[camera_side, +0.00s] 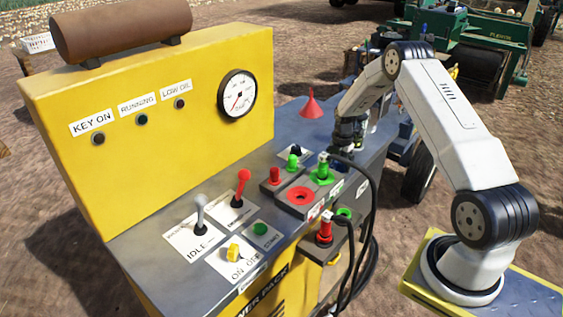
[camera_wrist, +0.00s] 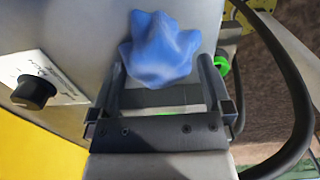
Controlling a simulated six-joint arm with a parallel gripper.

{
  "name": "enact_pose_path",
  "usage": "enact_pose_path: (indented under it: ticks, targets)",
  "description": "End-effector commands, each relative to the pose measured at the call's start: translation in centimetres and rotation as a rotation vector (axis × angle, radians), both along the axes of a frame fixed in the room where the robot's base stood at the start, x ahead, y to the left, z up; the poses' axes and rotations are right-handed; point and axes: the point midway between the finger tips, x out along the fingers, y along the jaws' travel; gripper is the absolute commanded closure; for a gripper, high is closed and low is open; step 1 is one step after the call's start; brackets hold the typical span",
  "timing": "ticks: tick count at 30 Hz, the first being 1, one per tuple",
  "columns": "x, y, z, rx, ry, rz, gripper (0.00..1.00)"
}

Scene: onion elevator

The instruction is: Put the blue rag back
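The blue rag (camera_wrist: 160,48) is a crumpled bundle on or just above the grey panel top in the wrist view. My gripper (camera_wrist: 163,68) has its two dark fingers wide apart. The rag sits between and just beyond the fingertips, with no clear squeeze on it. I cannot tell whether either finger touches it. In the side view my gripper (camera_side: 347,143) points down over the far right part of the panel.
The grey panel (camera_side: 150,240) carries levers, red and green couplings and a red funnel (camera_side: 312,105). A black dial (camera_wrist: 35,93) is left of my gripper in the wrist view. Black hoses (camera_side: 372,200) loop close on the right. The yellow gauge housing (camera_side: 180,130) rises behind.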

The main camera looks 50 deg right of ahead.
Motion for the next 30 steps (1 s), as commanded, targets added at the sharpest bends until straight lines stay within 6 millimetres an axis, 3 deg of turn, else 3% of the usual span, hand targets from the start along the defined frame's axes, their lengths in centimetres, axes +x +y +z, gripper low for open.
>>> enact_pose_path:
  ticks: [11, 30]
  targets:
    - [0.0, 0.0, 1.2, -0.001, -0.001, 0.000, 0.00]
    - [0.0, -0.1, 10.4, -0.001, -0.002, 0.000, 0.00]
